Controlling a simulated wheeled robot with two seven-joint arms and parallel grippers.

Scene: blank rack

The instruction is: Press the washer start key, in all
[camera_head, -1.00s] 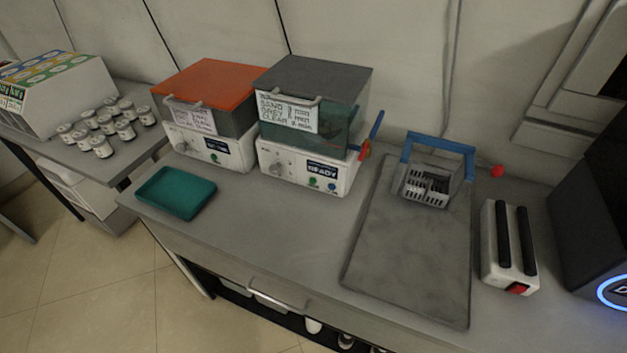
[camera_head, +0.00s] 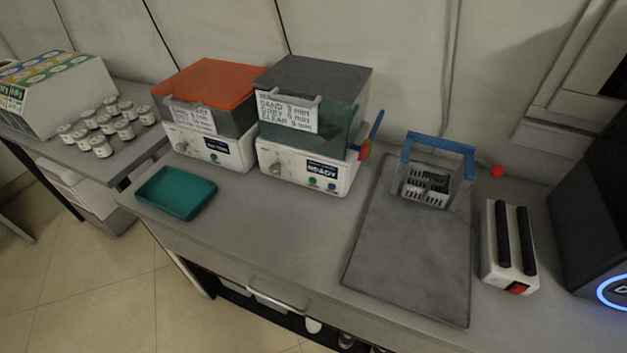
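Two lidded machines stand side by side at the back of the grey bench. The right machine (camera_head: 300,172) has a grey lid, a white base with a knob (camera_head: 275,169) and a display reading "READY" (camera_head: 323,172). A green button (camera_head: 312,182) and a blue button (camera_head: 331,186) sit below the display. The left machine (camera_head: 207,145) has an orange lid, a knob and a dark display too small to read. Both carry a written label on the front. I cannot tell from the markings which is the washer. Neither of my grippers is in view.
A teal tray (camera_head: 158,199) lies at the bench's left front. A grey mat (camera_head: 400,262) holds a blue-handled wire basket (camera_head: 428,186). A white device with two black bars (camera_head: 489,268) and a black machine (camera_head: 590,215) stand right. Several jars (camera_head: 101,147) sit on the left table.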

